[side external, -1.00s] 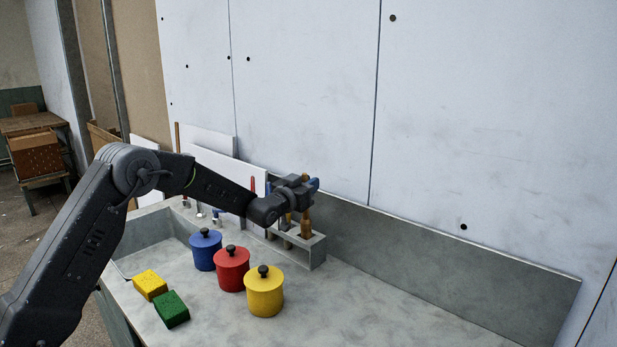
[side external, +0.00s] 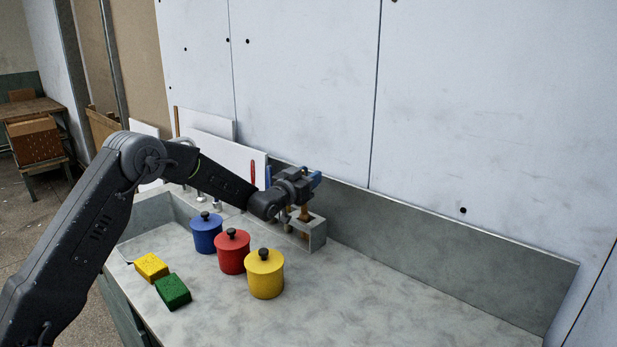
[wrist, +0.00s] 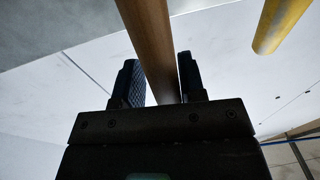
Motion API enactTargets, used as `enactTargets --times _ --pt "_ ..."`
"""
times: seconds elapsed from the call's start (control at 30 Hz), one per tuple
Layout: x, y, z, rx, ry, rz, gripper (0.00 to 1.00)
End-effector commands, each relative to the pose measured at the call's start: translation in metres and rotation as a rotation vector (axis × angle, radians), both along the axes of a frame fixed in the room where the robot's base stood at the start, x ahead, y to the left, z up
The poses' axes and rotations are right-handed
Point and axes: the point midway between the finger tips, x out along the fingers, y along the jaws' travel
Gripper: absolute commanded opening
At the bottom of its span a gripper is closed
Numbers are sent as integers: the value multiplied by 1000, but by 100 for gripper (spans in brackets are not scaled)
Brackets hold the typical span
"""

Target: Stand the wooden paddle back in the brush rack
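My gripper (side external: 310,180) is over the grey brush rack (side external: 317,234) by the back wall. In the side view a brown part of the paddle (side external: 304,213) shows below the gripper, at the rack's top opening. Its lower end is hidden by the rack, and I cannot tell whether it touches the bottom.
Blue (side external: 206,235), red (side external: 232,253) and yellow (side external: 265,274) lidded pots stand in front of the rack. Yellow (side external: 151,266) and green (side external: 173,291) sponges lie left. A yellow handle (wrist: 280,22) stands near the paddle. The counter's right side is clear.

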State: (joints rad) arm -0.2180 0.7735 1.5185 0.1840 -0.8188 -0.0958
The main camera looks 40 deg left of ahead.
Motion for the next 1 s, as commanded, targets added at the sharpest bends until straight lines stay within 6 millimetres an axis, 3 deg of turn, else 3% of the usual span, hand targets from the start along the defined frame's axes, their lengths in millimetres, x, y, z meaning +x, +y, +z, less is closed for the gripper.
enactTargets --times 0.13,0.47,1.0 --pt "0 0 0 0 0 0 51" --pt "-5 0 0 0 2 0 51" --pt "-70 -6 -6 0 0 0 51"
